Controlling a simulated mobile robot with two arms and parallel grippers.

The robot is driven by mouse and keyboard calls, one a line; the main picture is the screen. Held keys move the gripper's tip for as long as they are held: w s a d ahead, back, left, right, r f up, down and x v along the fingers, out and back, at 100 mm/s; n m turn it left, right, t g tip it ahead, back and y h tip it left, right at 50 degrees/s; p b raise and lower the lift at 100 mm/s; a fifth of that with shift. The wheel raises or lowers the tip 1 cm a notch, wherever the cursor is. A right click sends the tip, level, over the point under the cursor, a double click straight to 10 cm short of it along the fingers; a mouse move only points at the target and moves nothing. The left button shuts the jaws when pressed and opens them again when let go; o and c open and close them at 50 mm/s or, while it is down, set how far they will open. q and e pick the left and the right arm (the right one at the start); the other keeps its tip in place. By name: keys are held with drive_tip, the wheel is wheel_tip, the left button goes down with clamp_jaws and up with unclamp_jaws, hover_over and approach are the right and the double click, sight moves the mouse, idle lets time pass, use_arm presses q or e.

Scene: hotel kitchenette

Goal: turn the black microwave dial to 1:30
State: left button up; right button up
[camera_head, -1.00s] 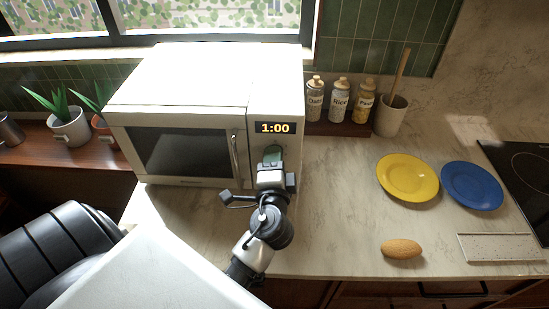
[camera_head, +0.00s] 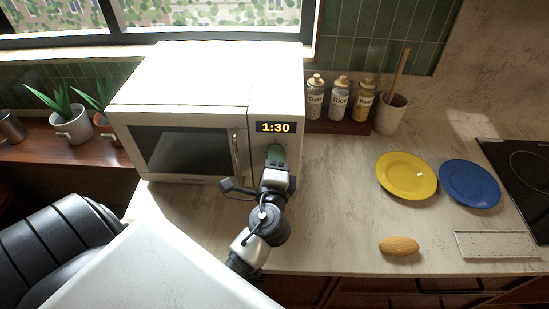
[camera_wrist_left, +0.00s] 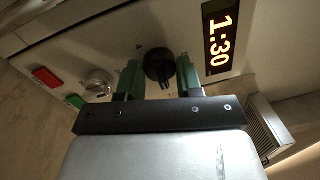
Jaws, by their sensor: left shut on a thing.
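The white microwave (camera_head: 205,75) stands on the counter, its door closed. Its display (camera_head: 275,127) reads 1:30, and the same digits show in the left wrist view (camera_wrist_left: 219,42). The black dial (camera_wrist_left: 158,62) sits beside the display in the wrist view; in the head view my gripper hides it. My left gripper (camera_head: 275,155) is at the microwave's control panel. In the wrist view its green-padded fingers (camera_wrist_left: 160,79) are on either side of the dial, shut on it. My right gripper is in neither view.
A silver knob (camera_wrist_left: 98,82), a red button (camera_wrist_left: 46,77) and a green button (camera_wrist_left: 75,101) are on the same panel. Yellow (camera_head: 406,176) and blue (camera_head: 470,183) plates and a brown oval object (camera_head: 399,246) lie to the right. Jars (camera_head: 340,100) stand behind.

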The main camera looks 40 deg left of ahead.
use_arm(q)
drive_tip(key=shift+r, duration=0.2)
drive_tip(key=o, duration=0.9)
drive_tip(key=shift+w+f, duration=0.1)
drive_tip(key=shift+f, duration=0.05)
drive_tip(key=shift+o, duration=0.2)
drive_tip(key=b+v, duration=0.5)
drive_tip(key=v, duration=0.5)
drive_tip(key=shift+s+d, duration=0.15)
drive_tip(key=shift+s, duration=0.25)
